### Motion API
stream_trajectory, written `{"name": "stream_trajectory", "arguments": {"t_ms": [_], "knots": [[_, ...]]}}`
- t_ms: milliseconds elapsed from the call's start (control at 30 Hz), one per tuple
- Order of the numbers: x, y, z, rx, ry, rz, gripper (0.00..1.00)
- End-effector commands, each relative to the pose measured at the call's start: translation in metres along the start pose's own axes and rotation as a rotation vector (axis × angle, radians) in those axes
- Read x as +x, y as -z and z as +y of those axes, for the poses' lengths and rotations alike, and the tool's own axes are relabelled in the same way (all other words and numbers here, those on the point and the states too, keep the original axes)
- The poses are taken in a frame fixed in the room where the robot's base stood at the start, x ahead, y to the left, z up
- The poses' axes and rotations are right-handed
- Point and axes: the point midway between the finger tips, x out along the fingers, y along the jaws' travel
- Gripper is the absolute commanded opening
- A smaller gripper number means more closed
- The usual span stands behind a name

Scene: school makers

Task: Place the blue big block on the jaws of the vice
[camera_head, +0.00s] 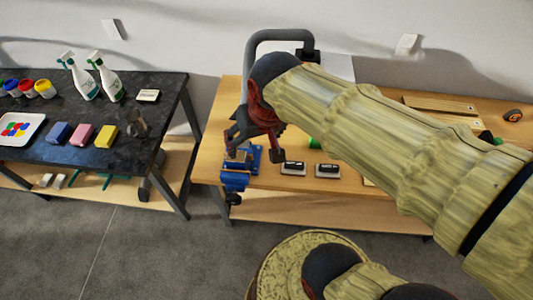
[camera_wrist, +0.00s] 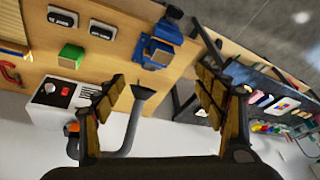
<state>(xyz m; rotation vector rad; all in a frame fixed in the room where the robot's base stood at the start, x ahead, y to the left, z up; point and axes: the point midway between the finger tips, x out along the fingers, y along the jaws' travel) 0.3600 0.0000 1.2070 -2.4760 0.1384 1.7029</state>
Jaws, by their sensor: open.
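The blue vice (camera_head: 236,180) is mounted at the left front edge of the wooden workbench. It also shows in the wrist view (camera_wrist: 165,30), beyond my fingers. Blue parts and a tan patch show at its top; I cannot tell whether any of this is a separate block. A blue block-like piece (camera_head: 58,132) lies on the black table, beside a pink one (camera_head: 81,135) and a yellow one (camera_head: 106,136). My gripper (camera_head: 257,152) is open above the vice, fingers pointing down, and partly hides it. Nothing shows between the fingers (camera_wrist: 160,78) in the wrist view.
Two black-and-white labelled items (camera_head: 292,168) (camera_head: 328,170) lie right of the vice. A green block (camera_wrist: 71,56) and a grey machine with a red knob (camera_wrist: 62,93) are on the bench. Spray bottles (camera_head: 82,82), paint pots and a white tray (camera_head: 20,127) occupy the black table.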

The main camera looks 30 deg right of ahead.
Motion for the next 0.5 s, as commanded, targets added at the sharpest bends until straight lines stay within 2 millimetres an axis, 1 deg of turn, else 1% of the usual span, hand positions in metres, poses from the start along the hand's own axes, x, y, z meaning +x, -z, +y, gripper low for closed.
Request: {"name": "stream_trajectory", "arguments": {"t_ms": [33,100,200,333,500], "knots": [[-0.013,-0.012,0.002,-0.033,0.005,0.034,0.71],[-0.025,-0.026,0.004,-0.076,0.008,0.066,0.71],[-0.035,-0.041,0.007,-0.123,0.010,0.100,0.71],[-0.042,-0.051,0.008,-0.155,0.010,0.124,0.71],[-0.042,-0.054,0.009,-0.164,0.010,0.126,0.71]]}}
